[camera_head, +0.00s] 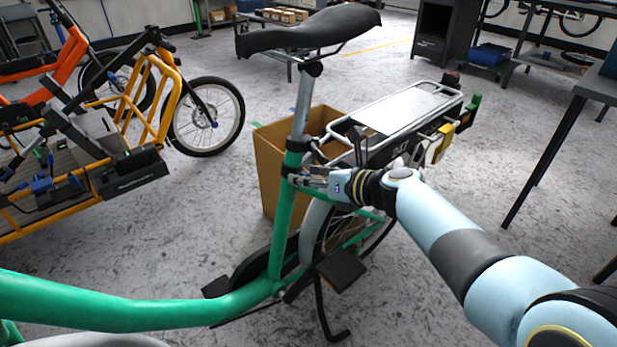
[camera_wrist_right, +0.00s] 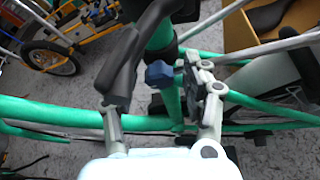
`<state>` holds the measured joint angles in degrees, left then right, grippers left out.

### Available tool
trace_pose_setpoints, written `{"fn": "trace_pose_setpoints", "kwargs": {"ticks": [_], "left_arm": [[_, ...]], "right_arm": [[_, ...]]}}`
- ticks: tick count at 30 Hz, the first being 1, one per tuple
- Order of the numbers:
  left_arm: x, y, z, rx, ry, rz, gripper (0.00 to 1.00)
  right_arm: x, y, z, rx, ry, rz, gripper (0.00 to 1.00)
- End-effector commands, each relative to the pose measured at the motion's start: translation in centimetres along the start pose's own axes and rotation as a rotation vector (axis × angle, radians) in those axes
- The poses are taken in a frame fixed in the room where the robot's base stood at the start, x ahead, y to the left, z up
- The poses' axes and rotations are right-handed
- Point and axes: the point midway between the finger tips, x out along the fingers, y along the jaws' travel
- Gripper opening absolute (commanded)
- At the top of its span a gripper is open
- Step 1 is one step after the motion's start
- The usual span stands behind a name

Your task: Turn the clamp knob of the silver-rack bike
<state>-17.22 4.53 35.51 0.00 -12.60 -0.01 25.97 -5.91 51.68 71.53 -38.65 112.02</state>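The silver-rack bike has a green frame (camera_head: 284,215), a black saddle (camera_head: 310,30) and a silver rear rack (camera_head: 405,108). Its seat tube also shows in the right wrist view (camera_wrist_right: 170,100). A small dark-blue clamp knob (camera_wrist_right: 158,73) sits at the seat-tube collar; in the head view I cannot make it out clearly. My right gripper (camera_head: 303,180) is at the collar, just below the seat post. In the right wrist view the right gripper (camera_wrist_right: 160,85) is open, with the knob between its fingers and a gap on the left side. My left gripper is not in view.
A cardboard box (camera_head: 270,165) stands behind the green bike. An orange-yellow cargo bike (camera_head: 160,90) stands at the left, with gear on its bed. A dark table (camera_head: 600,85) is at the right. Grey floor lies open between them.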

Motion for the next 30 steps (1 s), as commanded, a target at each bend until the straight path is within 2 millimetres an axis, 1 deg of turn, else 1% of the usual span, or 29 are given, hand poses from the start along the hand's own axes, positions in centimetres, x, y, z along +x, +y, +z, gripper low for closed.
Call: {"fn": "trace_pose_setpoints", "kwargs": {"ticks": [8, 11, 13, 17, 24, 27, 30], "left_arm": [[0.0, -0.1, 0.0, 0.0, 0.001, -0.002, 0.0], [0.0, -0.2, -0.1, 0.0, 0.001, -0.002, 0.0], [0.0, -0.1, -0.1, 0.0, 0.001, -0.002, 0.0], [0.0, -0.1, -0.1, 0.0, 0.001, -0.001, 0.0], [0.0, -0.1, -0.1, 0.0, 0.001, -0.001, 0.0], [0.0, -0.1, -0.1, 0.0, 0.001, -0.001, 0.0], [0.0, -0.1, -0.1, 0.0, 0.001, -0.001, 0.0]], "right_arm": [[-0.1, 0.0, 0.0, -0.001, 0.0, 0.0, 0.51], [-0.5, 0.0, 0.0, -0.002, -0.001, 0.0, 0.51], [-1.2, -0.1, -0.1, -0.002, 0.0, 0.0, 0.51], [-3.2, 0.0, -0.1, -0.003, 0.0, -0.001, 0.51], [-8.4, -0.1, -0.1, -0.004, 0.001, -0.002, 0.51], [-10.1, -0.1, -0.1, -0.003, 0.001, -0.002, 0.51], [-11.3, -0.1, -0.1, -0.003, 0.001, -0.001, 0.51]]}}
